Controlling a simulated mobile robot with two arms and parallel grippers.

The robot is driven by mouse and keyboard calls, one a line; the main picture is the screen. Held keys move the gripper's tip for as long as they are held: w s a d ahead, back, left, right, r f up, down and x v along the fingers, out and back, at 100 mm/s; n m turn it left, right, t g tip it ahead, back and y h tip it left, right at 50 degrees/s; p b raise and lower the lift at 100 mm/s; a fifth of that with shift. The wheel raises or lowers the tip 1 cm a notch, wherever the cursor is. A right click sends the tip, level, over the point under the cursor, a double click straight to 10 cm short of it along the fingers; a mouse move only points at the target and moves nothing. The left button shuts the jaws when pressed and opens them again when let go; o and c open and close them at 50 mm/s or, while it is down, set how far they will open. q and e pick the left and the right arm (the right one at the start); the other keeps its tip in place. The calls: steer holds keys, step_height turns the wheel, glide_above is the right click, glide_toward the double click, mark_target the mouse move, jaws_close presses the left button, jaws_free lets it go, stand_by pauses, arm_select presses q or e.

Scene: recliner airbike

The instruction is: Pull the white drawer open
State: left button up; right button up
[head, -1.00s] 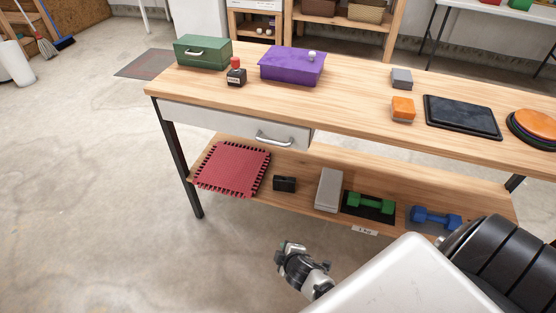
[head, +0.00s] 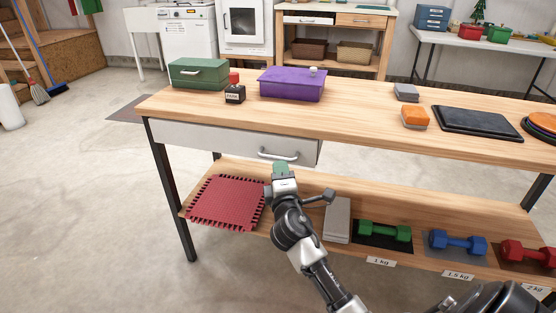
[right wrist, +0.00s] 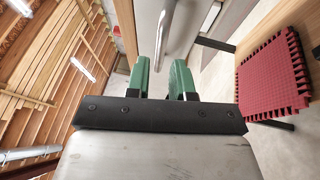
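The white drawer (head: 225,140) is under the left part of the wooden workbench top and looks shut. Its silver bar handle (head: 278,155) is near the drawer's right end. My right gripper (head: 280,168) is just below and in front of the handle in the head view. In the right wrist view the two green fingers (right wrist: 160,76) are apart with nothing between them. The silver handle (right wrist: 184,42) shows just beyond the fingertips, and the pale drawer front (right wrist: 150,22) is behind it. My left gripper is not in view.
The lower shelf holds a red mat (head: 226,202), a grey block (head: 337,220) and several dumbbells. Floor in front of the drawer is free.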

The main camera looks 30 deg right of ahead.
mark_target(278, 158)
steer(key=x, duration=0.5)
steer(key=shift+w, duration=0.2)
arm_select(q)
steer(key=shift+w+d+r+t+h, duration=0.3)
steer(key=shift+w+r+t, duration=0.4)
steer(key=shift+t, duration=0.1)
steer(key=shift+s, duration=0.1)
arm_select(e)
jaws_close()
